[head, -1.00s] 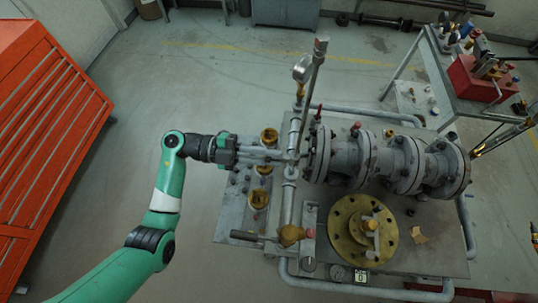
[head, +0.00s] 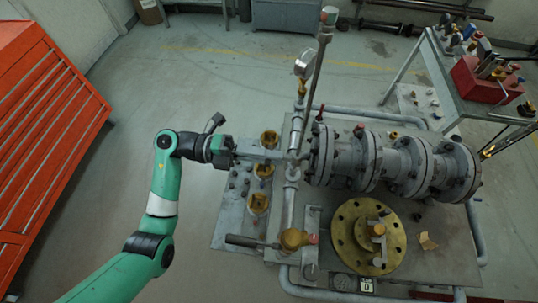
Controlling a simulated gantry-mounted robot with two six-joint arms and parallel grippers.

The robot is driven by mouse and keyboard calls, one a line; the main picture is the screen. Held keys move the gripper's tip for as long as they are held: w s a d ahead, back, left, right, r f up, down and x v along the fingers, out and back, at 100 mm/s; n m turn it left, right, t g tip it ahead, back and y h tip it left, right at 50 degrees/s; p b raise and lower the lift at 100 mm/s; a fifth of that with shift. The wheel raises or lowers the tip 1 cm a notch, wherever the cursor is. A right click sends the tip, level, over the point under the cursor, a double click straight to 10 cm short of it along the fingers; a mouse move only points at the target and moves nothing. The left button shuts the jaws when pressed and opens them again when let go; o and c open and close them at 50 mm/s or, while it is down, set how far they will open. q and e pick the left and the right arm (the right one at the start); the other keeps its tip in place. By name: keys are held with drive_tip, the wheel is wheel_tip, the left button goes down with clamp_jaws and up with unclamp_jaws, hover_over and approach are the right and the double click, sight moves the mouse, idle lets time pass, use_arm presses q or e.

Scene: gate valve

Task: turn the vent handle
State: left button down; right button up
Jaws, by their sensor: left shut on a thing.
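My left gripper (head: 284,155) reaches in from the left at the upright grey pipe beside the flanged gate valve (head: 395,166). It is shut on a small part at the pipe's fitting, which I take to be the vent handle; the fingers largely hide it. The fingers now show mostly edge-on, one above the other. My right gripper is not in view.
A pressure gauge (head: 304,65) and a tall rod (head: 319,75) stand just behind the fingers. A dark lever with a brass valve (head: 294,239) and a brass flange (head: 345,234) are nearer. An orange cabinet (head: 45,120) stands left.

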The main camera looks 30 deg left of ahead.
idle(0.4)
use_arm(q)
drive_tip(key=c, duration=0.9)
unclamp_jaws()
drive_tip(key=v, duration=1.1)
drive_tip(key=shift+a, duration=0.3)
drive_tip(key=shift+s, duration=0.1)
